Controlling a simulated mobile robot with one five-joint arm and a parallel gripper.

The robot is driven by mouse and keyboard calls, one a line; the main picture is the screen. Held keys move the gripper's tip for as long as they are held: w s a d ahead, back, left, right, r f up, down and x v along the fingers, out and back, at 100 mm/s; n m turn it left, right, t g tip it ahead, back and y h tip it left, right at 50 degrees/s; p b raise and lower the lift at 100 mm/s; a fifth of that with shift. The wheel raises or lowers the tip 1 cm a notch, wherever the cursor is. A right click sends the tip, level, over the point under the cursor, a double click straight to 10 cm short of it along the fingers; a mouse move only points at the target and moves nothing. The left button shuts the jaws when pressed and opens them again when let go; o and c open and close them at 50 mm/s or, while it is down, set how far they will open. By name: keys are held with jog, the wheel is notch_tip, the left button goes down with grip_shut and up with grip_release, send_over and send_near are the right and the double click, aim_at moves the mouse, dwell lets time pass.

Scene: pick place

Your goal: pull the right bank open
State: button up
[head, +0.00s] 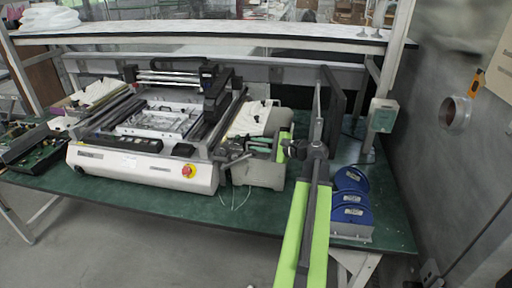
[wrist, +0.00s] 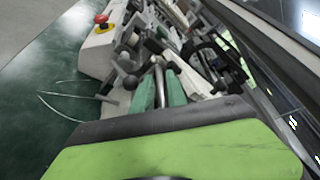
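The pick-and-place machine (head: 145,165) stands on the green table, with a red stop button on its front. At its right side is a light grey box-like bank (head: 258,172) with small metal and dark parts on top. My gripper (head: 261,146) reaches left over this bank. Its two green fingers stand apart, and they show in the wrist view (wrist: 160,88) with a grey metal bar between them. I cannot tell whether either finger touches that bar. Part of the bank is hidden behind my arm and fingers.
Blue reels (head: 351,196) stand on a grey base to the right of my arm. A shelf (head: 200,32) runs overhead, with a post and a small grey-green box (head: 382,115) at right. The table's front strip (head: 120,200) is clear, apart from thin wires near the bank.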

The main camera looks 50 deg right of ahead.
jog(key=shift+c, duration=0.5)
grip_shut()
dwell(0.8)
